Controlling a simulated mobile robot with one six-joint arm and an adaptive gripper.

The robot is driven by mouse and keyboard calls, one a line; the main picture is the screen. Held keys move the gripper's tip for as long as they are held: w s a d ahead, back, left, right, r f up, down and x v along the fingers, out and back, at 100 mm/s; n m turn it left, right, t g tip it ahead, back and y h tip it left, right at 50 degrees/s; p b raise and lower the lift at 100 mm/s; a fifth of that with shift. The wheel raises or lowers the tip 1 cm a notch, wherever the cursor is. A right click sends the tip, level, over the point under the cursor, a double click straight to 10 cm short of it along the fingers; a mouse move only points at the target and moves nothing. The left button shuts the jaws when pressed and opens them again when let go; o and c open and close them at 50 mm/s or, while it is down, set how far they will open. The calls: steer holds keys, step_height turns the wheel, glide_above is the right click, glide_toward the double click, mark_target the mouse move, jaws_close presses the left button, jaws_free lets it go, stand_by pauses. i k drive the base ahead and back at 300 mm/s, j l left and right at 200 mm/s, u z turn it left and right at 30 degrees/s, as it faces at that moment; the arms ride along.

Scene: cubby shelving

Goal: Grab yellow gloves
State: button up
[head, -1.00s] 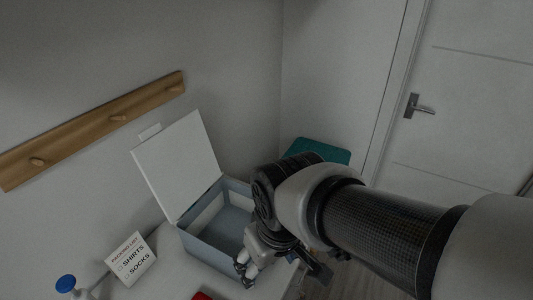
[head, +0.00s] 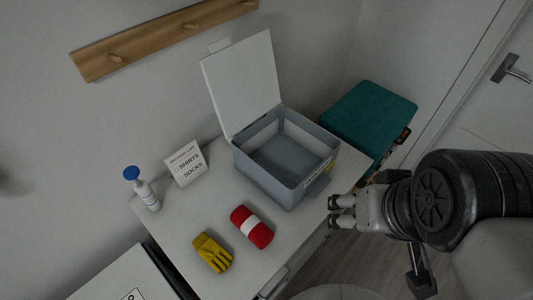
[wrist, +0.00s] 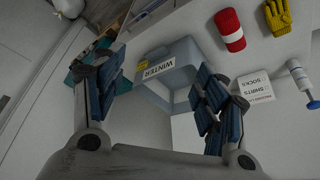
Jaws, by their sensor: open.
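The yellow gloves (head: 212,253) lie on the white table near its front left in the head view. They also show at the top right of the wrist view (wrist: 276,16). My gripper (head: 334,212) is open and empty, to the right of the gloves and clear of them, just past the table's right edge. In the wrist view my gripper (wrist: 165,95) has its fingers spread wide, with the grey box behind them.
A red roll with a white band (head: 251,227) lies right of the gloves. An open grey box (head: 270,181) with raised lid stands behind it. A packing-list card (head: 187,164) and blue-capped bottle (head: 146,194) stand at the back left. A teal-topped stand (head: 368,119) is at right.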

mark_target(208, 248)
steer(key=u, duration=1.65)
steer(key=l+u, duration=0.6)
